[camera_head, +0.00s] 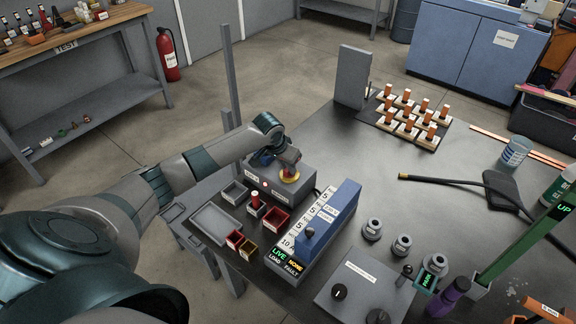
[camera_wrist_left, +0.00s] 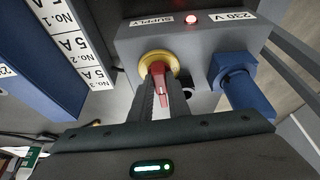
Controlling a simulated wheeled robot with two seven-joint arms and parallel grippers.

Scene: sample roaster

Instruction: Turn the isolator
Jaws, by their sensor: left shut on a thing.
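The isolator is a red handle (camera_wrist_left: 158,75) on a round yellow plate (camera_wrist_left: 174,62), set on the face of a grey supply box (camera_wrist_left: 130,45). In the head view the yellow plate (camera_head: 289,177) shows on the supply box (camera_head: 312,183). My left gripper (camera_wrist_left: 160,95) is shut on the red handle, its fingers on either side of it. In the head view my left gripper (camera_head: 290,165) reaches down onto the box from above. My right gripper is not in view.
A blue plug (camera_wrist_left: 240,82) juts from the box beside the isolator. A blue fuse panel (camera_head: 325,215) with several 5 A labels stands close by. Grey and red trays (camera_head: 215,224) lie in front. The bench's middle (camera_head: 370,180) is clear.

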